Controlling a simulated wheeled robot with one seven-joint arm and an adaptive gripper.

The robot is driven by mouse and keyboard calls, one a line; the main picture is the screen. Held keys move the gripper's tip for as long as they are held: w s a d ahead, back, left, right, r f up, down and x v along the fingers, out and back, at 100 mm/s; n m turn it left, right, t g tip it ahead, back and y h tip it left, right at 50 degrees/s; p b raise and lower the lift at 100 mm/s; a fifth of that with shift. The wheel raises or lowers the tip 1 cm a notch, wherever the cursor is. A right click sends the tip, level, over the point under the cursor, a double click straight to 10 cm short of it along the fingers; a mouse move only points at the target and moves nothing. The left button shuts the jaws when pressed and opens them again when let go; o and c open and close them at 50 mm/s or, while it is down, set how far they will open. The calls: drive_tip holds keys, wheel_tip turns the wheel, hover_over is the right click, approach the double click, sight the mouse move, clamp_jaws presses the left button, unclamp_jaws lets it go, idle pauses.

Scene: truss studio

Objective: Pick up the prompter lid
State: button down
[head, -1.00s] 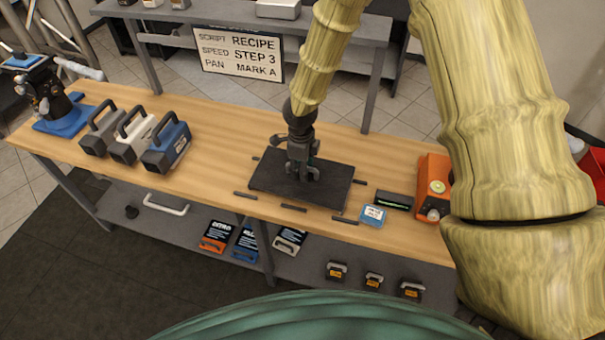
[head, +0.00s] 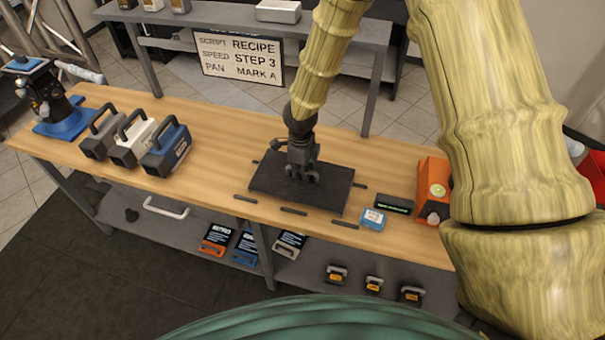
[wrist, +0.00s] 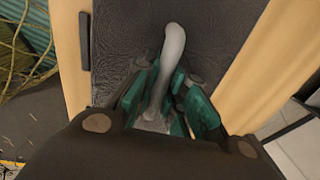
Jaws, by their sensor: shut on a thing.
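The prompter lid (head: 330,195) is a flat, dark rectangular panel at the middle of the wooden bench. In the wrist view its dark, grained surface (wrist: 125,35) fills the middle, with a curved pale grey handle (wrist: 173,45) standing on it. My gripper (head: 302,176) is above the panel's centre, pointing down. In the wrist view its green-padded fingers (wrist: 168,105) are closed on both sides of the handle. The handle's lower end is partly hidden between the fingers. I cannot tell clearly whether the panel touches the bench.
Short dark strips (head: 293,211) lie around the panel. To its right are a blue-and-white box (head: 373,219), a small black display (head: 394,204) and an orange device (head: 434,190). Several handled cases (head: 167,152) stand at left. The bench (head: 225,125) is clear between them and the panel.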

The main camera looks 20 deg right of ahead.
wheel_tip(320, 180, up, 9)
drive_tip(key=shift+r+b, duration=0.15)
drive_tip(key=shift+b, duration=0.95)
drive_tip(key=shift+g, duration=0.3)
drive_tip(key=shift+w+d+f+b, duration=0.1)
drive_tip(key=shift+f+b, duration=0.05)
drive_tip(key=shift+f, duration=2.1)
drive_tip(key=shift+w+d+f+b, duration=0.1)
drive_tip(key=shift+f+b, duration=0.05)
drive_tip(key=shift+f, duration=2.1)
drive_tip(key=shift+a+f, duration=0.1)
drive_tip(key=shift+f, duration=0.1)
drive_tip(key=c, duration=1.4)
unclamp_jaws()
